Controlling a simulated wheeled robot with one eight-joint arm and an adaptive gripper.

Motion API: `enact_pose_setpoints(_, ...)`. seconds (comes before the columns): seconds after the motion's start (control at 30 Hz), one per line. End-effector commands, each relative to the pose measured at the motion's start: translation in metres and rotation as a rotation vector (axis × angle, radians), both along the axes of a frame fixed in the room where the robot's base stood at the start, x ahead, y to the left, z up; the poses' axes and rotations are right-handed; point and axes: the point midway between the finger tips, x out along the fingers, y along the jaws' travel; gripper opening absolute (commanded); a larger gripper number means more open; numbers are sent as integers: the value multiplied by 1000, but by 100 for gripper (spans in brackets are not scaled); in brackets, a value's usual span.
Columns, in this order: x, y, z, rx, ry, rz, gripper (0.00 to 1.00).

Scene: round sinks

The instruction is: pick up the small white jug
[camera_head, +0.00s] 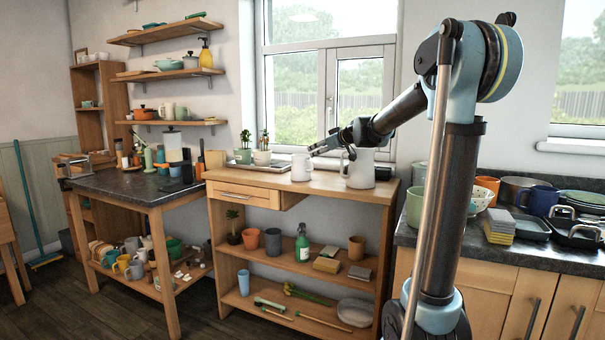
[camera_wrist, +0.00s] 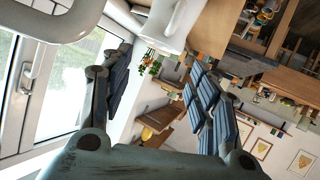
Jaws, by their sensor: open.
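The small white jug (camera_head: 301,167) stands on the wooden worktop below the window, left of a larger white jug (camera_head: 360,172). My gripper (camera_head: 330,149) is open and empty, just above and to the right of the small jug in the head view. In the wrist view my gripper's fingers (camera_wrist: 158,90) are spread wide. A white jug (camera_wrist: 168,24) shows at the top there, off the middle of the gap and cut by the frame edge; it seems to be the small one. I cannot tell whether a finger touches either jug.
The window (camera_head: 335,85) is close behind the gripper. A pale handle-like loop (camera_wrist: 28,22) fills the wrist view's top left. A cluttered dark table (camera_head: 135,184) stands further left.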

Motion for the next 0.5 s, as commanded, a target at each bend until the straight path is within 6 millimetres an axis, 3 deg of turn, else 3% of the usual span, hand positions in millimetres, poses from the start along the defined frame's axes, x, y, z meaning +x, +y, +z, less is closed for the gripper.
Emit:
enact_pose_setpoints(0.17, 1, 0, -18, 0, 0, -1, 55)
enact_pose_setpoints(0.5, 1, -1, -73, -1, 0, -1, 55)
